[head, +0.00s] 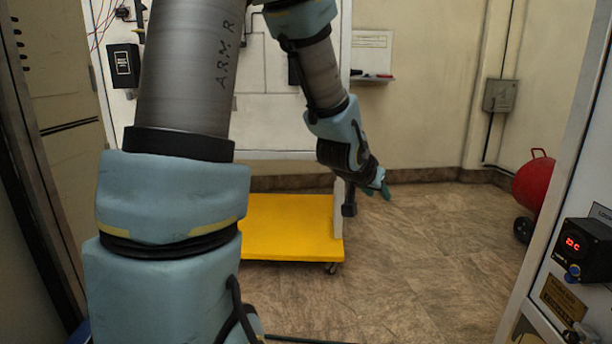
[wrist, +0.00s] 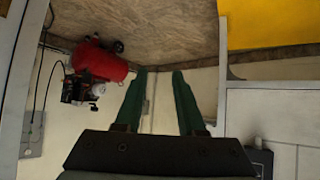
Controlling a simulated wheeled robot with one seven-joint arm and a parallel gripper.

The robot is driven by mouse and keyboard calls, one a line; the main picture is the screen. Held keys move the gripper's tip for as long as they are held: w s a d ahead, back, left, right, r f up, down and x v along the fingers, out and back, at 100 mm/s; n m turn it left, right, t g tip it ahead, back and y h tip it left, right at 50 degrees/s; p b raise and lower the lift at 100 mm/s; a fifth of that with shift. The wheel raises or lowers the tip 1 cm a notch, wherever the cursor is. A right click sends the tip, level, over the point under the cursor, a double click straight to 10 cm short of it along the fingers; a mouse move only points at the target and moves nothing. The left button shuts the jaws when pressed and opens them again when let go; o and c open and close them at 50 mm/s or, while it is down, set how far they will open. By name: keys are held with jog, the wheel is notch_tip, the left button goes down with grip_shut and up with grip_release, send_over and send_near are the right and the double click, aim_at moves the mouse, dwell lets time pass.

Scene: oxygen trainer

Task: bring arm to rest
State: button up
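My arm crosses the head view from the lower left up to the top and back down to the right. My gripper (head: 380,187) hangs at its end, in front of the far wall and above the tiled floor, just right of the yellow cart. In the wrist view my gripper (wrist: 159,72) shows two green fingers, apart at the tips with a gap between them. Nothing is between the fingers; wall and floor show through the gap.
A yellow cart base (head: 285,225) on casters stands behind my arm, below a white panel. A red tank (head: 535,182) with a black wheel stands at the right. A panel with a red display (head: 580,246) is at the near right. The tiled floor (head: 425,260) between is clear.

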jog(key=s+a+f+n+g+y, duration=0.3)
jog(key=s+a, duration=0.4)
jog(key=a, duration=0.5)
jog(key=s+a+f+n+g+y, duration=0.3)
jog(key=s+a, duration=0.3)
jog(key=a, duration=0.5)
notch_tip(320, 180, up, 27)
jog(key=s+p, duration=0.1)
jog(key=p, duration=2.5)
jog(key=shift+a+f+g+p, duration=0.15)
jog(key=shift+a+g+p, duration=0.15)
jog(key=shift+p, duration=0.1)
